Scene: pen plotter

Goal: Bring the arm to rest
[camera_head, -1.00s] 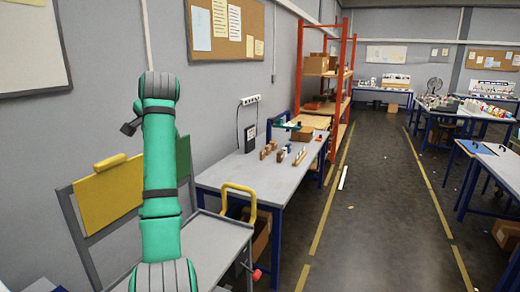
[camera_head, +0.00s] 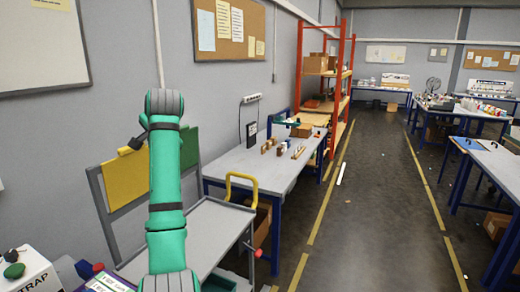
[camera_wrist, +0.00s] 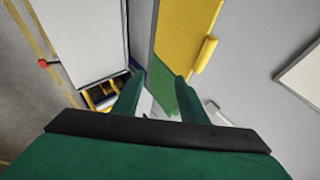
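My green arm (camera_head: 165,185) rises at the left of the head view, with dark bands at its joints. My gripper is not clear in the head view. In the wrist view, my gripper (camera_wrist: 158,88) shows two green fingers pointing away from the camera with a gap between them. Nothing is held in that gap. Beyond the fingers are a yellow panel (camera_wrist: 185,32) and a green panel. I see no contact between the fingers and anything.
A grey cart (camera_head: 212,225) with a yellow handle stands right of my arm. Behind it is a workbench (camera_head: 245,165) with small items. A white box (camera_head: 30,272) with a green button is at the lower left. The aisle floor (camera_head: 375,215) is mostly open.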

